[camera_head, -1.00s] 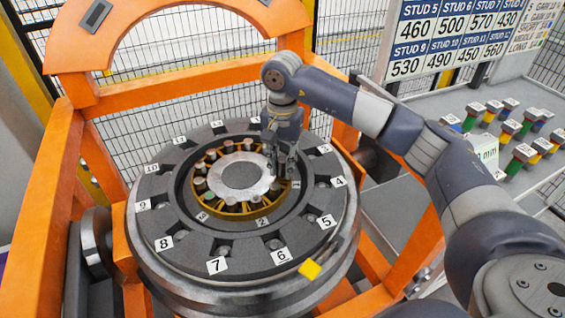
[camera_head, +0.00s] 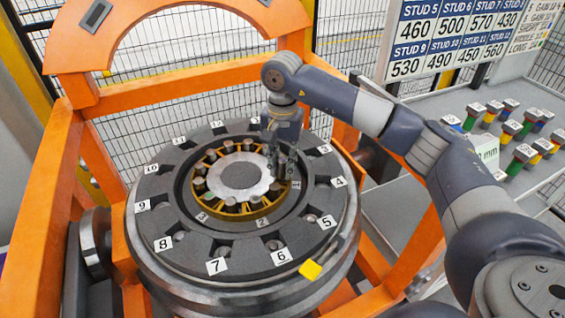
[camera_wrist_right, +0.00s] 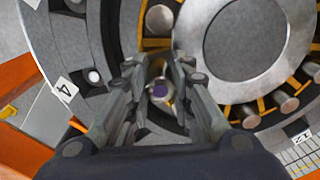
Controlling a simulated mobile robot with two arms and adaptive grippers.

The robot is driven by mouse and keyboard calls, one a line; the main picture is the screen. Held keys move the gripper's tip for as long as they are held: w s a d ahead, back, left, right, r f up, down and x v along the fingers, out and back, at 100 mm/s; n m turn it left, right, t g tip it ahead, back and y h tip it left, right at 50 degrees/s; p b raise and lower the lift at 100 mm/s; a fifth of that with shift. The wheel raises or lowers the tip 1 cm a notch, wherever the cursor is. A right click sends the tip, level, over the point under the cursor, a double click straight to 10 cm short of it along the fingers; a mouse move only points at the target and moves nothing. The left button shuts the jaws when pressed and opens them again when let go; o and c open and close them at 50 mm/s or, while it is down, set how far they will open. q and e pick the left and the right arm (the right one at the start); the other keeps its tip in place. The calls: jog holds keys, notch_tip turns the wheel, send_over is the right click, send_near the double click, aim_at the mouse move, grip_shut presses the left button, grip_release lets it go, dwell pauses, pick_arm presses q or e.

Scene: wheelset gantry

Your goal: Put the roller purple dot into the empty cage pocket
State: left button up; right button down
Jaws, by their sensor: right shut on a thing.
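The roller purple dot (camera_wrist_right: 160,90) shows its purple top between the fingers of my right gripper (camera_wrist_right: 158,88) in the wrist view. The fingers are shut on it, and it stands roughly upright. In the head view my right gripper (camera_head: 282,174) points down over the right side of the yellow cage ring (camera_head: 243,215). Other rollers, such as one in the wrist view (camera_wrist_right: 245,116), sit in cage pockets on both sides of the held roller. The fingers hide the pocket beneath, so I cannot tell whether the roller is inside it. My left gripper is out of view.
The cage surrounds a round silver hub (camera_head: 240,175). A dark outer ring (camera_head: 190,255) carries numbered labels and studs. Orange frame beams (camera_head: 85,165) stand around it. A side table (camera_head: 425,130) on the right holds several coloured studs.

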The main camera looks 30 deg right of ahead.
jog(key=shift+f+b, duration=0.45)
jog(key=shift+f, duration=0.1)
jog(key=shift+r, duration=0.35)
jog(key=shift+b, duration=0.3)
dwell(1.6)
jog(key=shift+f, duration=0.25)
jog(key=shift+r, duration=0.3)
jog(key=shift+b, duration=0.4)
dwell(1.8)
jog(key=shift+f+b, duration=0.65)
jog(key=shift+f, duration=0.2)
jog(key=c, duration=1.3)
grip_release()
